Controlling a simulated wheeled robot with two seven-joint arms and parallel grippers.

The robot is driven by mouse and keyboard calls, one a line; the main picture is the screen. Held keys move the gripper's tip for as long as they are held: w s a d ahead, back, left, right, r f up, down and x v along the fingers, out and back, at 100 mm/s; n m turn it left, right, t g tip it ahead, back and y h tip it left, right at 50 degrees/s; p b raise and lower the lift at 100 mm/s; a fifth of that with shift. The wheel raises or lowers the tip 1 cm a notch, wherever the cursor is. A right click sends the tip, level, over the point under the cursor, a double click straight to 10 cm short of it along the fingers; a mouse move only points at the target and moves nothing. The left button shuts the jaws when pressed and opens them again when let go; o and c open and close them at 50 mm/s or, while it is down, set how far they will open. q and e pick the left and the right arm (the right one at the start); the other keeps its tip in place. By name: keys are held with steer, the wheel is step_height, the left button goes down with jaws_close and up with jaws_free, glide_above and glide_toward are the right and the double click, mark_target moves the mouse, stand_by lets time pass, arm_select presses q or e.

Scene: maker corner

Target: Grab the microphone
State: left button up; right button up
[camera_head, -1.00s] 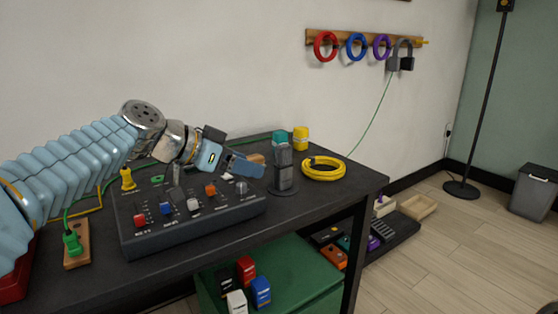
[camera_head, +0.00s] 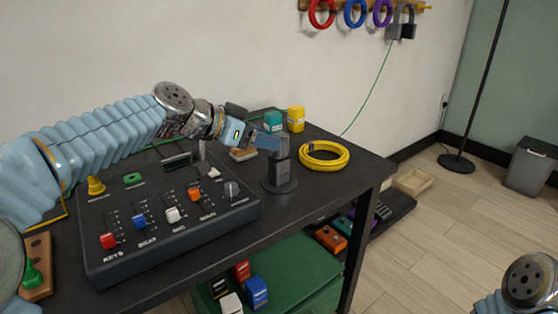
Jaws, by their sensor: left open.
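The microphone (camera_head: 281,172) looks like a dark grey upright cylinder on a round base, standing on the black table right of the mixer. My left gripper (camera_head: 269,142) reaches in from the left. It is open, with a blue-grey finger at the upper part of the microphone. I cannot tell whether the fingers are around the microphone or only beside it. My right gripper is not in view; only part of my right arm shows at the lower right corner.
A mixer (camera_head: 172,220) with coloured sliders fills the table's front left. A yellow cable coil (camera_head: 324,161) lies right of the microphone. Teal (camera_head: 273,121) and yellow (camera_head: 296,119) containers stand behind it. A green crate (camera_head: 305,275) is below the table.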

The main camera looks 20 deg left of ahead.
mark_target(279, 159)
arm_select(q)
steer(key=x, duration=0.1)
steer(key=p+x, duration=0.1)
steer(key=x, duration=0.2)
steer(key=shift+w+d+r+p, duration=0.15)
steer(key=shift+d+p, duration=0.25)
steer(key=shift+d, duration=0.15)
steer(key=shift+w+d+f, duration=0.15)
steer(key=shift+w+f, duration=0.05)
steer(key=shift+f, duration=0.05)
jaws_close()
